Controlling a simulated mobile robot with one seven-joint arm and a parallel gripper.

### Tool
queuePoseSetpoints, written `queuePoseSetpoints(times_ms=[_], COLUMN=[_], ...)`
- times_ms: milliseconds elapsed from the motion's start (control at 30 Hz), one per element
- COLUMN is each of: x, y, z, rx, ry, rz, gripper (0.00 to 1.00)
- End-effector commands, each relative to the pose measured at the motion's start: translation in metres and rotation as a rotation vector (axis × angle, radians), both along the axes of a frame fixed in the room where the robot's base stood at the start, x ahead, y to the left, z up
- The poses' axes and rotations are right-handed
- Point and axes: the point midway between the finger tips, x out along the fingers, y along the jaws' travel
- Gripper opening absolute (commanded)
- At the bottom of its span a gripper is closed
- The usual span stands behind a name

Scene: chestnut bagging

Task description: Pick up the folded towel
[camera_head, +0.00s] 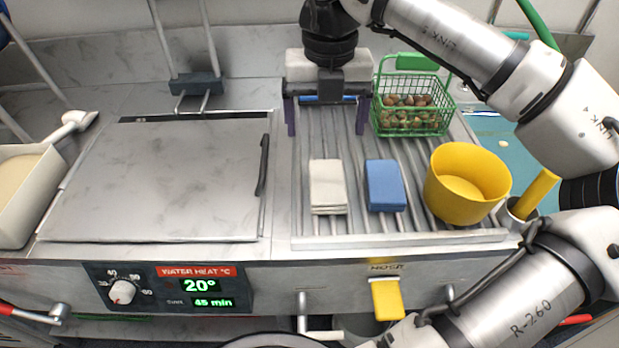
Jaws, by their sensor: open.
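A folded towel (328,186), off-white, lies on the ribbed metal drainboard (345,222), left of a blue folded cloth or sponge (385,185). The two lie apart. My gripper (328,128) hangs over the back of the drainboard, behind the towel, its two dark fingers spread wide and pointing down. It is open and does not touch the towel. A blue strip shows between the fingers; I cannot tell what it is.
A green basket (412,118) of chestnuts stands at the back right, close to my gripper. A yellow bowl (467,184) stands right of the blue cloth. A flat metal lid (158,180) with a dark handle covers the left. A yellow-handled tool (535,192) stands at the right edge.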

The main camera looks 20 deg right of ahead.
Motion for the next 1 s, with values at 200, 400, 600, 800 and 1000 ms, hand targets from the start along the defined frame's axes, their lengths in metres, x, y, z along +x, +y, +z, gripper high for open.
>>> queuePoseSetpoints(times_ms=[200,400,600,800,1000], x=[-0.002,-0.001,-0.001,-0.002,-0.002], y=[-0.002,-0.002,-0.002,-0.007,-0.007], z=[-0.034,-0.070,-0.085,-0.108,-0.133], rx=[-0.002,-0.001,-0.003,0.002,-0.002], ry=[0.006,0.002,0.002,0.005,0.002], rz=[-0.006,-0.004,-0.003,-0.004,-0.003], gripper=[0.85,0.85,0.85,0.85,0.85])
